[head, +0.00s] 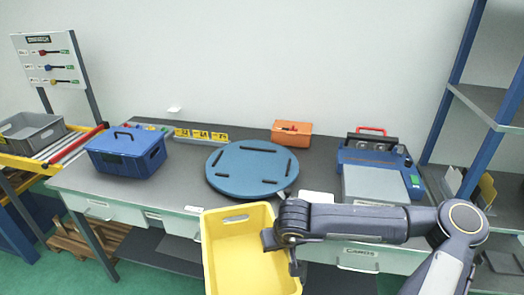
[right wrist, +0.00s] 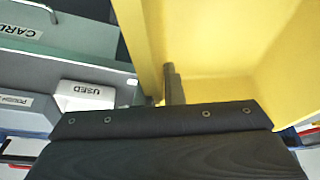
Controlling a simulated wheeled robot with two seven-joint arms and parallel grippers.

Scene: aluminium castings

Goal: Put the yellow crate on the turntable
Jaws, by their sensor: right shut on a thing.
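The yellow crate (head: 247,262) hangs in front of the table's front edge in the head view, open side up and empty as far as I see. My right gripper (head: 292,262) is shut on the crate's right wall. In the right wrist view the crate (right wrist: 230,50) fills the upper right, and a finger of my right gripper (right wrist: 172,88) shows against its wall. The turntable (head: 251,167) is a round blue disc with black strips, lying on the middle of the table, behind the crate. Its top is bare. My left gripper is not in view.
On the table (head: 180,190), a blue toolbox (head: 126,152) stands left of the turntable, an orange bin (head: 291,133) behind it, and a blue machine (head: 378,170) to the right. Drawers (head: 120,211) line the front. A blue-posted shelf (head: 480,105) stands at the right.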

